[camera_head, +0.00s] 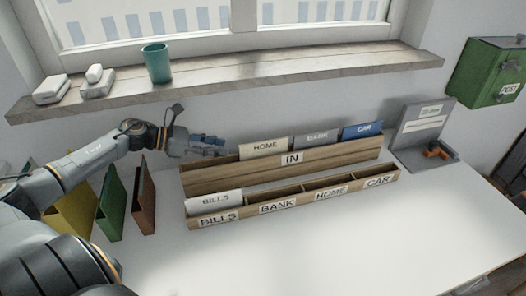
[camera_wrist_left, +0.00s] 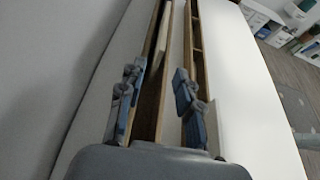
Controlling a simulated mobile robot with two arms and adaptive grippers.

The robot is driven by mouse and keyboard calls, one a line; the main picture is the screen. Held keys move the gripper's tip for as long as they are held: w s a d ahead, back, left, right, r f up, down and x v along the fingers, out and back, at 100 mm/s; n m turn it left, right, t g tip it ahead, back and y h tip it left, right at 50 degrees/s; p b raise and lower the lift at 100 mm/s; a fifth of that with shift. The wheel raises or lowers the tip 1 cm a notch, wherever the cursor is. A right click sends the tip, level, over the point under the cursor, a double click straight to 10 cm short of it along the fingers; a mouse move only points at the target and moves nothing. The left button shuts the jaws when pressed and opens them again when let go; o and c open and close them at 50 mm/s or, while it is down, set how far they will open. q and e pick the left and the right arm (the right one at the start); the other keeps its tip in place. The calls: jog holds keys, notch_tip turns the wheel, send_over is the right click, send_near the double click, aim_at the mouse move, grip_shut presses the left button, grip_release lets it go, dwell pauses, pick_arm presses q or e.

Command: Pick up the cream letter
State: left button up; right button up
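The cream letter (camera_head: 264,147), marked HOME, stands upright at the left of the wooden IN rack (camera_head: 230,178). In the left wrist view a pale upright edge (camera_wrist_left: 161,42), probably this letter, shows beyond my fingertips. My left gripper (camera_head: 218,143) is just left of the letter, above the left end of the rack. In the left wrist view my left gripper (camera_wrist_left: 158,88) is open, its fingers apart on either side of the rack slot, with nothing held between them. My right gripper is not in view.
A grey BANK letter (camera_head: 317,137) and a blue CAR letter (camera_head: 362,130) stand in the same rack. In front, a sorter (camera_head: 290,203) with labelled slots holds a white BILLS letter (camera_head: 214,202). Coloured folders (camera_head: 112,204) stand at left. The desk front is clear.

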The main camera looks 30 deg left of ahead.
pick_arm(q)
jog(key=p, duration=0.2)
send_near(264, 143)
jog(key=x, duration=0.3)
jog(key=shift+w+f, duration=0.3)
jog(key=shift+w, duration=0.05)
jog(key=shift+w+d+f, duration=0.15)
jog(key=shift+w+d, duration=0.35)
jog(key=p+x, duration=0.1)
jog(key=x, duration=0.4)
jog(key=shift+w, duration=0.1)
grip_shut()
